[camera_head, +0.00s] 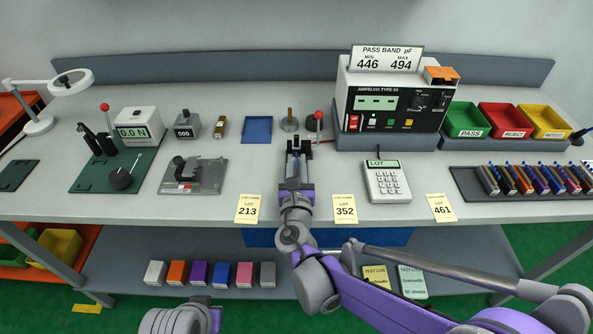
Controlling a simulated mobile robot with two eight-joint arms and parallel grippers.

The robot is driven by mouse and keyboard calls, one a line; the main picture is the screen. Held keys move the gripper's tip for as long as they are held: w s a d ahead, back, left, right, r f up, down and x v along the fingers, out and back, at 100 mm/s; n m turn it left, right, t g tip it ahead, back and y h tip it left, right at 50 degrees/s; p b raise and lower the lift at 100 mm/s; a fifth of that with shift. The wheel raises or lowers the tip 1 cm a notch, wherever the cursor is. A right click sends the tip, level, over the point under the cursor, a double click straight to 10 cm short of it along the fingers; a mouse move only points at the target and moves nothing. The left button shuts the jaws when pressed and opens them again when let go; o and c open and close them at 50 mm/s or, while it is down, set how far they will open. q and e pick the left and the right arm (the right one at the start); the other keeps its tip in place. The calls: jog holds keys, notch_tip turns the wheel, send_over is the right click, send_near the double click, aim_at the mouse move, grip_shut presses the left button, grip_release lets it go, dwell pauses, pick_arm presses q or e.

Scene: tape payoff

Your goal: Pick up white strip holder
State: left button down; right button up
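A row of several strip holders (532,180) with differently coloured faces stands in a dark rack at the right of the bench. The one at the left end (488,180) has a pale face, and I cannot tell for sure that it is the white one. My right gripper (299,143) is over the middle of the bench, far to the left of this rack. Its fingertips look apart with nothing between them.
A white box (155,273) heads a row of coloured boxes on the lower shelf. A keypad (386,181) and a tester (395,100) stand between my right gripper and the rack. Green, red and yellow bins (503,120) are behind the rack. Lot cards (345,208) line the front edge.

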grip_shut()
dwell(1.1)
